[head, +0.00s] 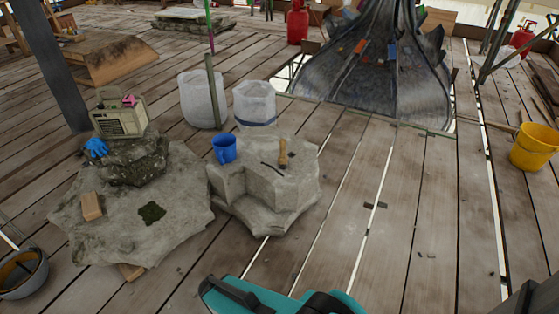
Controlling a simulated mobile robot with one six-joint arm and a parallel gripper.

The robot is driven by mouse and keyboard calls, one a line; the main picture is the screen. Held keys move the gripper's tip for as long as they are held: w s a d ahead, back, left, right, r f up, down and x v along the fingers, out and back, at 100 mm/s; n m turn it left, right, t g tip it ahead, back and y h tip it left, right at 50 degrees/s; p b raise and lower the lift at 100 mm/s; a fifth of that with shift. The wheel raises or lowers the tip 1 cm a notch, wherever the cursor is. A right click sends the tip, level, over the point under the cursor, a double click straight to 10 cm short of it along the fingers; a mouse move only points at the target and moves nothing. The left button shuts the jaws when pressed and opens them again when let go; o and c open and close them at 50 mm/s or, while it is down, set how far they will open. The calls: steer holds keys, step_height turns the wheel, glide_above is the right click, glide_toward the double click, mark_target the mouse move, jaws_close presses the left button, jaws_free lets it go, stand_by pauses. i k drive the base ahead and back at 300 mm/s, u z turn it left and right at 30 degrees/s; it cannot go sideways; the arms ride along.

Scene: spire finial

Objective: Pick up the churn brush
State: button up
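A small brush with a tan wooden handle (283,150), which I take for the churn brush, is on top of the pale stone block (240,181) near the middle of the head view. Its handle points up in the picture and its darker end is low, close to the stone. Whether it stands or lies cannot be told for sure. A thin dark tool (271,168) lies just left of it, and a blue mug (224,149) stands at the block's back left. Nothing touches or covers the brush.
A lower stone slab (185,225) at left bears a radio (120,115), blue glove (95,147) and wooden block (91,206). Two white tubs (255,103) stand behind the block. A yellow bucket (534,147) is at far right. The plank floor (400,210) right of the block is mostly clear, with gaps.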

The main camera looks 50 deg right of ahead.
mark_target(282, 160)
steer(key=z, duration=0.35)
steer(key=i, duration=1)
steer(key=u, duration=0.35)
